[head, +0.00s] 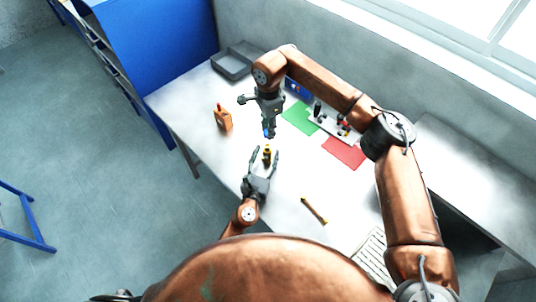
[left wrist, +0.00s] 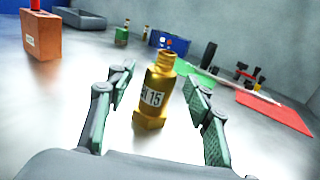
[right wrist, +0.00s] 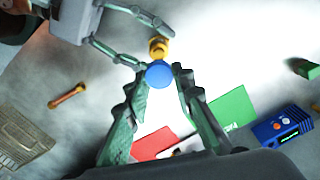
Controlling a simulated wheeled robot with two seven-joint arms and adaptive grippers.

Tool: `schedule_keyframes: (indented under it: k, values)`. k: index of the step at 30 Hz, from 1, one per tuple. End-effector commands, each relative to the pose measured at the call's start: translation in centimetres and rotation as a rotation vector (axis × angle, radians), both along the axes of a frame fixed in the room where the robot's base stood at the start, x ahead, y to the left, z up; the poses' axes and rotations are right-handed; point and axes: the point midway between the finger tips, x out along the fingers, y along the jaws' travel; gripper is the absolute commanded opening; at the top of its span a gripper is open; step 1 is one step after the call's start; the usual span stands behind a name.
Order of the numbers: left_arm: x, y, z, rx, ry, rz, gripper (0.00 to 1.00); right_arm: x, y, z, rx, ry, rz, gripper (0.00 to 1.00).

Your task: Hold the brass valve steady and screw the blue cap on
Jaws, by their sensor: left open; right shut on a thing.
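The brass valve (left wrist: 155,92) stands upright on the white table, with a label reading 15 and a threaded neck on top. It also shows in the head view (head: 267,156). My left gripper (head: 266,158) is open, with one finger on each side of the valve and a visible gap on both sides in the left wrist view (left wrist: 160,92). My right gripper (head: 268,134) points down above the valve, shut on the blue cap (right wrist: 159,74). In the right wrist view the cap appears just in front of the valve (right wrist: 158,47); the exact gap is hard to tell.
An orange-brown box with a red top (head: 223,119) stands left of the valve. A brown rod-like tool (head: 314,210) lies to the right front. Green (head: 300,118) and red (head: 344,152) mats, a rack of small items and a grey tray (head: 236,62) lie farther back.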

Motion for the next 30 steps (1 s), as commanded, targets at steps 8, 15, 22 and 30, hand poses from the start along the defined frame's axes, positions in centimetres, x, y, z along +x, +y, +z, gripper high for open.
schedule_keyframes:
  k: [8,15,22,30]
  values:
    - [0.01,-0.01,-0.02,0.0,0.0,0.0,0.45,0.0,-0.01,0.0,0.0,0.0,0.0,0.12]
    - [0.0,-0.01,-0.02,0.0,0.0,0.0,0.28,0.0,-0.03,0.0,0.0,0.0,0.0,0.12]
    - [-0.01,-0.01,-0.03,0.0,0.0,0.0,0.12,0.0,-0.02,0.0,0.0,0.0,0.0,0.12]
    - [-0.01,0.0,-0.03,0.0,0.0,0.0,0.0,0.0,-0.02,0.0,0.0,0.0,0.0,0.12]
